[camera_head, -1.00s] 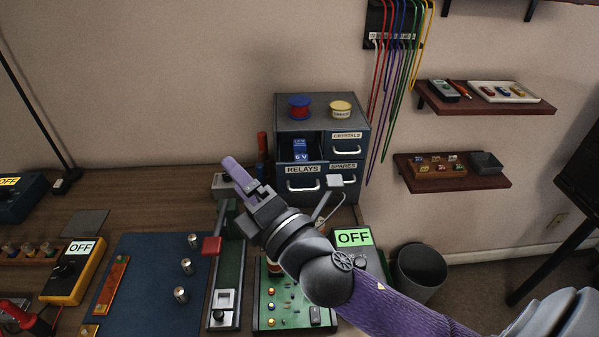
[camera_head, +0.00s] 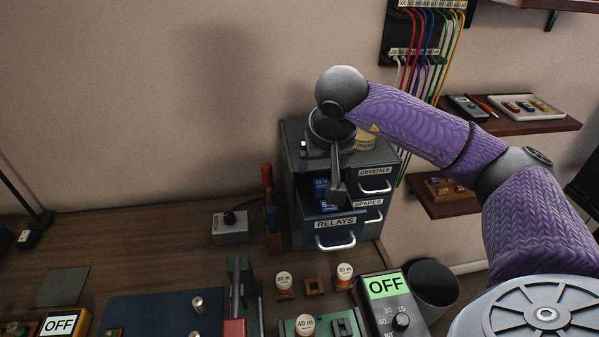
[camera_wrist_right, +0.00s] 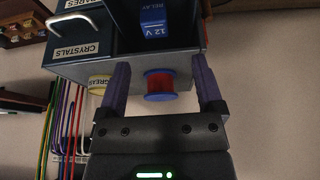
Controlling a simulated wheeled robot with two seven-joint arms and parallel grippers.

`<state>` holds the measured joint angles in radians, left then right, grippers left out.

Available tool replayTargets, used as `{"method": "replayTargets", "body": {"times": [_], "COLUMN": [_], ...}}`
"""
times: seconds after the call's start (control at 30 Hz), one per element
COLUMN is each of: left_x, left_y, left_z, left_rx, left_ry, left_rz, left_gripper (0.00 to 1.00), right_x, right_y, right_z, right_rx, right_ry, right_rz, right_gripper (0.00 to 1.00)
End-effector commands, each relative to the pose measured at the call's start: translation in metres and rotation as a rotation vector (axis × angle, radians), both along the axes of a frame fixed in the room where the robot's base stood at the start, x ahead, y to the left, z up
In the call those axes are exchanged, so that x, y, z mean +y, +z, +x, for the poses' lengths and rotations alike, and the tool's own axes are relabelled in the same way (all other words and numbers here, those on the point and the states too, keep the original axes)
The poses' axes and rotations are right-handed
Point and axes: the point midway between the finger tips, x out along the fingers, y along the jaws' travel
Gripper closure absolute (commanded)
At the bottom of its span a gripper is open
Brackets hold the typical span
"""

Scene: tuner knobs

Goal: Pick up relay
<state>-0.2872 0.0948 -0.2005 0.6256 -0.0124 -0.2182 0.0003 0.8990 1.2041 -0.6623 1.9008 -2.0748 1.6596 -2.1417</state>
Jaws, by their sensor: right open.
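The RELAYS drawer (camera_head: 336,224) of the grey cabinet is pulled open. Blue relays lie in it: a 12 V relay (camera_head: 320,186) at the back and a 6 V relay (camera_head: 328,204) in front, partly hidden by my gripper. My right gripper (camera_head: 338,192) points down over the drawer. In the right wrist view its two purple fingers (camera_wrist_right: 160,66) are spread apart with nothing held. The 12 V relay (camera_wrist_right: 153,18) shows beyond them, near the top edge. My left gripper is out of view.
On the cabinet top (camera_head: 291,137) stand a red and blue spool (camera_wrist_right: 160,84) and a grease tin (camera_head: 366,141). The CRYSTALS drawer (camera_head: 376,177) is beside the open one. An OFF meter (camera_head: 400,310) and coil forms stand in front.

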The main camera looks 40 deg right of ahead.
Motion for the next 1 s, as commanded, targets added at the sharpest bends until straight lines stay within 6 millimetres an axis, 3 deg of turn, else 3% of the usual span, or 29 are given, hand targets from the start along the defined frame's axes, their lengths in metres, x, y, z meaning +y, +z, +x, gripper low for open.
{"method": "replayTargets", "body": {"times": [0.1, 0.2, 0.4, 0.5, 0.7, 0.77, 1.0], "left_x": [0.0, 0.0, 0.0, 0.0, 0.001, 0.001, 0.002], "left_y": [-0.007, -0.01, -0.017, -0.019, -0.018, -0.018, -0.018], "left_z": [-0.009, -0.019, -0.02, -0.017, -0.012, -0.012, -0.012], "left_rx": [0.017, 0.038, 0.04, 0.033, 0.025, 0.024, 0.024], "left_ry": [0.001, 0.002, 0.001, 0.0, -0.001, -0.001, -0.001], "left_rz": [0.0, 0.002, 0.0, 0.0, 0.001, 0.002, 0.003], "left_gripper": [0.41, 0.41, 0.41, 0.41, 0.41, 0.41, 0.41], "right_x": [-0.004, -0.007, -0.013, -0.016, -0.016, -0.016, -0.016], "right_y": [-0.026, -0.039, -0.076, -0.086, -0.086, -0.086, -0.086], "right_z": [0.007, 0.012, 0.025, 0.028, 0.029, 0.029, 0.029], "right_rx": [0.007, 0.006, 0.004, 0.003, 0.002, 0.002, 0.001], "right_ry": [-0.002, 0.0, 0.0, 0.001, 0.001, 0.001, 0.001], "right_rz": [0.001, 0.002, 0.005, 0.004, 0.003, 0.003, 0.004], "right_gripper": [0.15, 0.15, 0.15, 0.15, 0.15, 0.23, 0.74]}}
